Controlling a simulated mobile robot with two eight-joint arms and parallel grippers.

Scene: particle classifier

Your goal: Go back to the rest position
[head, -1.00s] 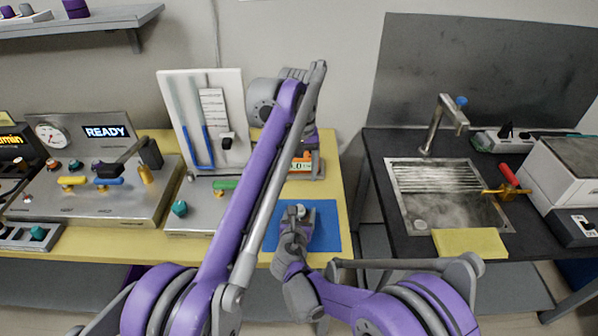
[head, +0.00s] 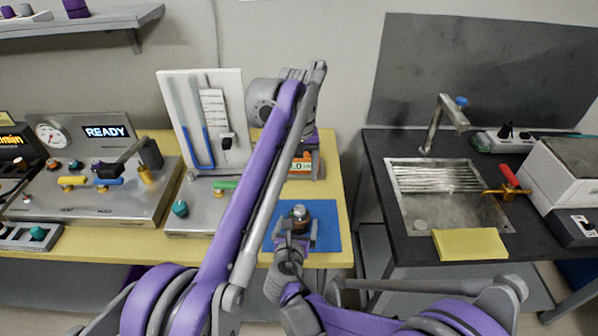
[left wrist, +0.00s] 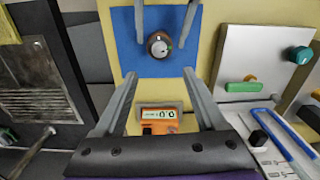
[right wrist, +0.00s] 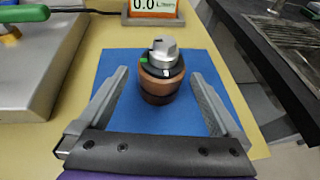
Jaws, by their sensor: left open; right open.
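A round brown and dark part with a grey metal top and a green mark (right wrist: 162,72) stands upright on the blue mat (right wrist: 205,62). In the head view the part (head: 300,213) sits near the mat's middle. My right gripper (right wrist: 160,85) is open, its fingers on either side of the part and apart from it, on the near side. In the head view it (head: 295,236) is low over the mat. My left gripper (left wrist: 161,76) is open and empty, above the orange digital meter (left wrist: 158,114) behind the mat.
A metal control panel (head: 80,205) with a READY display stands at left, beside a white board (head: 176,95) with blue tubing. A dark counter with a sink (head: 425,205) and yellow sponge (head: 470,244) is at right. A gap separates it from the yellow table (head: 345,200).

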